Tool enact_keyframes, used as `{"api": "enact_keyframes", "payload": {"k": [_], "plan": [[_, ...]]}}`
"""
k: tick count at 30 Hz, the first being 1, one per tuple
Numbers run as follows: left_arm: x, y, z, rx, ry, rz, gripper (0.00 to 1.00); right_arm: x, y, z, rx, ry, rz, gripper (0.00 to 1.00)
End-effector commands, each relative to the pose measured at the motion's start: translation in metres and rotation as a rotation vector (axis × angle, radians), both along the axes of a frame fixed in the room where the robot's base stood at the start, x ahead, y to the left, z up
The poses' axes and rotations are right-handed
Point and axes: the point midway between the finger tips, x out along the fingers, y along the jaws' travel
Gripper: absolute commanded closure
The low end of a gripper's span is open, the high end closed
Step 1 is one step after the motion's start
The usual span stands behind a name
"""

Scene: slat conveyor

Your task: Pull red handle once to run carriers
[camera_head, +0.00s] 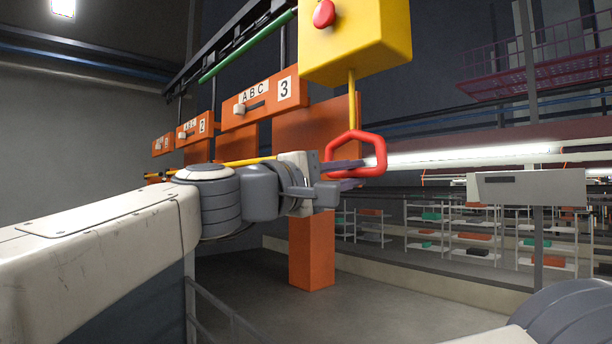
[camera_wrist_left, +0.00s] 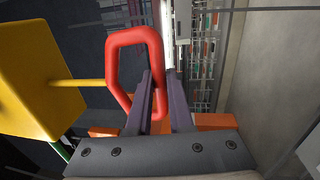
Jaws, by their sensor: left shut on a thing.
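The red handle (camera_head: 381,152) is a six-sided ring hanging on a yellow rod under a yellow box (camera_head: 372,45). My left gripper (camera_head: 362,170) reaches it from the left, and its fingers are shut on the ring's lower part. In the left wrist view the handle (camera_wrist_left: 135,36) stands upright in the picture, with one side of the ring running between the two dark fingers (camera_wrist_left: 160,88) of the gripper. The fingers hide part of that side. Orange carriers (camera_head: 264,99) marked ABC and numbered hang in a row to the left. My right gripper is out of view.
A red button (camera_head: 324,13) sits on the yellow box. A green bar (camera_head: 247,47) runs beside the dark overhead rail. An orange post (camera_head: 312,252) stands below my left gripper. Shelves with bins (camera_head: 470,237) stand at the back right. The floor between is clear.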

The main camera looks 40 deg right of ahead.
Motion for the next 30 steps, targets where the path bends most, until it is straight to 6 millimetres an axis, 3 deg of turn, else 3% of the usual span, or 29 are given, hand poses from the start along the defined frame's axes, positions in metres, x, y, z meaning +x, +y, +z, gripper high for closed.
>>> {"api": "enact_keyframes", "payload": {"k": [1, 7, 19, 30], "plan": [[0.001, 0.0, -0.012, 0.003, 0.0, 0.0, 1.0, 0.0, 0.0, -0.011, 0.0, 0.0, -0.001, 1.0], [0.001, 0.0, -0.031, 0.003, 0.0, 0.0, 1.0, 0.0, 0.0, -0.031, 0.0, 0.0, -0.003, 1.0], [0.001, -0.001, -0.02, 0.005, 0.0, 0.0, 1.0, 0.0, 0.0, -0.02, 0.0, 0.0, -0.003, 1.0], [0.001, -0.001, 0.018, 0.005, 0.0, 0.0, 1.0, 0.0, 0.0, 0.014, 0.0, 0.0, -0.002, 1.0]]}}
